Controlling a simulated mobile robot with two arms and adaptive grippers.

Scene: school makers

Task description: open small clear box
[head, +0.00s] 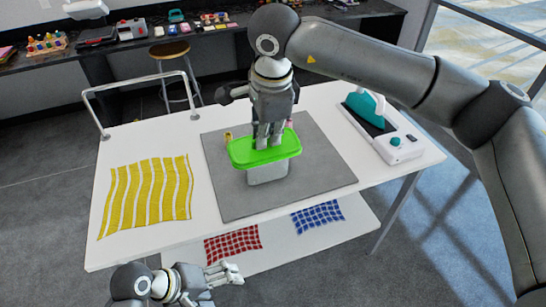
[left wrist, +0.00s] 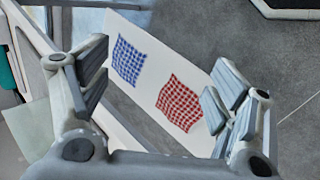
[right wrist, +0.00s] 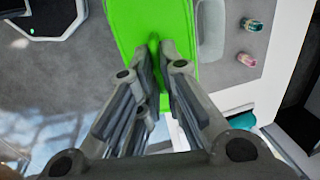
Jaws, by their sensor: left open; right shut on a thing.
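The small clear box (head: 267,174) stands on the grey mat in the head view. Its bright green lid (head: 245,152) is above it and looks a little offset from the box. I cannot tell whether lid and box still touch. My right gripper (head: 267,143) points down and is shut on the raised middle of the lid. In the right wrist view the lid (right wrist: 125,25) fills the top middle, with part of the box (right wrist: 210,35) showing beside it. My left gripper (head: 225,275) is open and empty, low in front of the table.
The white table (head: 130,235) holds the grey mat (head: 320,180), a yellow striped cloth (head: 148,197) and a white device with a teal part (head: 398,143). Two small items (right wrist: 251,25) lie near the box. Red (head: 232,243) and blue (head: 317,216) checked cloths lie on the lower shelf.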

